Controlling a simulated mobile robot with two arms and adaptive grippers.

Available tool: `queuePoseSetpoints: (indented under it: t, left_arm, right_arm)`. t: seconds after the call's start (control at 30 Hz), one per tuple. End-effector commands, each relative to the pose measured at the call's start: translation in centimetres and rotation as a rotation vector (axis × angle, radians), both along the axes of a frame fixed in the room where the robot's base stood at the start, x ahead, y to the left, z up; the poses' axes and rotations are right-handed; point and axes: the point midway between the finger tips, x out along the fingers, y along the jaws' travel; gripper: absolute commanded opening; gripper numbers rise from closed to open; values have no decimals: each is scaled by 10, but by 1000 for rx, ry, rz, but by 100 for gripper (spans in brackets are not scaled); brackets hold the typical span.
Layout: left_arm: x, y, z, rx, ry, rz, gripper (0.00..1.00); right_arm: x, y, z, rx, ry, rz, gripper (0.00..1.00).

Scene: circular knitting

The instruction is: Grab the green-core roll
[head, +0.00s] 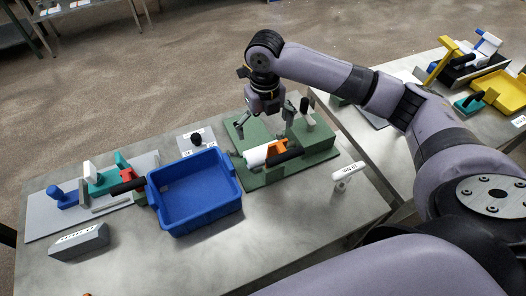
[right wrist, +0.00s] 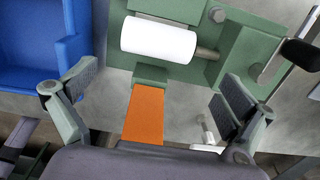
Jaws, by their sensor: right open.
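A white roll (head: 257,156) lies on the green fixture plate (head: 250,181). In the right wrist view the same roll (right wrist: 158,40) lies crosswise at the top, with a grey-brown shaft at its right end; I cannot make out its core colour. My right gripper (head: 266,122) is above the fixture, apart from the roll. Its fingers are spread wide and empty, and they also show in the right wrist view (right wrist: 158,92). An orange part (right wrist: 145,115) lies between the fingers in that view, below the roll. My left gripper is not in view.
A blue bin (head: 195,216) stands left of the fixture. Farther left is a grey board with blue and teal tools (head: 65,197). A grey slotted block (head: 80,242) is at front left. A white-labelled piece (head: 346,174) stands right of the fixture.

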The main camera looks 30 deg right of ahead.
Motion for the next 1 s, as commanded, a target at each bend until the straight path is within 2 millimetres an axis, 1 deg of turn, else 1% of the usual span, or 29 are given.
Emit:
queuePoseSetpoints:
  t: [0.03, 0.1, 0.2, 0.37, 0.47, 0.6, 0.7, 0.83, 1.0]
  left_arm:
    - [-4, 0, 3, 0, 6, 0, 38]
    - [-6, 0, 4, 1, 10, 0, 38]
    - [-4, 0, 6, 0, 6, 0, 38]
    - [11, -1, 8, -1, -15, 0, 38]
    - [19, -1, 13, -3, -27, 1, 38]
    - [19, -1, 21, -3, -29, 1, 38]
    - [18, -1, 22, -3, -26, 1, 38]
    - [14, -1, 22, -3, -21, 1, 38]
    - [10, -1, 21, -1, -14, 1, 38]
  right_arm:
    - [-1, 0, -11, -1, 4, -1, 100]
    - [-1, 0, -24, -1, 4, -1, 100]
    - [0, 0, -39, 0, 3, -2, 100]
    - [0, 0, -49, -1, 0, 0, 100]
    - [-1, 1, -57, 0, 3, 0, 100]
    - [-2, 3, -78, 0, 4, -1, 100]
    - [-1, 3, -92, -1, 2, -1, 100]
    - [-1, 3, -100, 0, 0, 0, 100]
    - [-1, 3, -101, 0, -2, 0, 100]
